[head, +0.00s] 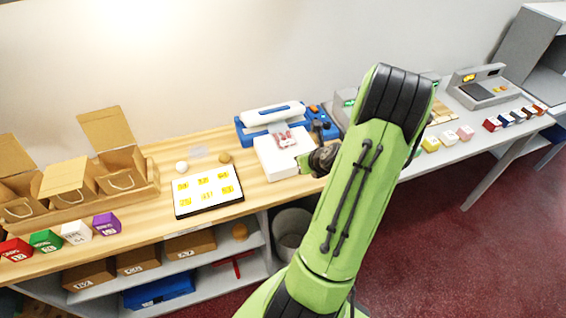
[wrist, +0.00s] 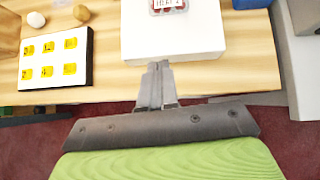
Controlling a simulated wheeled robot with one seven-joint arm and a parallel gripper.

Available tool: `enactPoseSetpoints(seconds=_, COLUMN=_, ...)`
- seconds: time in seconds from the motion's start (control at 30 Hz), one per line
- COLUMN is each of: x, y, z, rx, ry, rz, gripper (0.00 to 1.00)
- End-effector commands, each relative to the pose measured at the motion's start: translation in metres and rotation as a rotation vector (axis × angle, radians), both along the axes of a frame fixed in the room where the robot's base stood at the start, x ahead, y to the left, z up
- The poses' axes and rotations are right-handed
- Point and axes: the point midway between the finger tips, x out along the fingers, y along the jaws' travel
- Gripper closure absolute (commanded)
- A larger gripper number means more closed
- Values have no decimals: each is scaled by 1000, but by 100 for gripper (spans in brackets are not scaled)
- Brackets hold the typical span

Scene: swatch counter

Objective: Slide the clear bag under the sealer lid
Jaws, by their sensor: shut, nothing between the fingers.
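The clear bag (head: 284,138) with red pieces inside and a printed label lies flat on the white block (head: 270,163) in front of the sealer. In the wrist view only the near part of the bag (wrist: 168,5) shows, at the top edge. The sealer has a blue body (head: 243,136) and a white lid (head: 272,115) across its top; whether the lid is raised is hard to tell. My gripper (head: 303,164) is at the right front of the white block. In the wrist view its fingers (wrist: 157,66) are shut and empty at the block's near edge.
A white board with yellow labels (head: 208,207) lies left of the block, with a white ball (head: 181,167) and a brown ball (head: 225,157) behind it. Open cardboard boxes (head: 120,165) stand farther left. A grey bin (head: 291,228) is below the counter edge.

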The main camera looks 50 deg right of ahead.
Motion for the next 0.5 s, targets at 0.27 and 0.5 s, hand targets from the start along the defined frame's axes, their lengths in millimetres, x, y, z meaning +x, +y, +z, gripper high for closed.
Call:
enactPoseSetpoints(seconds=0.27, x=37, y=-16, z=-39, rx=4, ry=1, rz=8, gripper=100)
enactPoseSetpoints(seconds=0.5, x=72, y=-33, z=-67, rx=1, ry=0, rz=8, gripper=100)
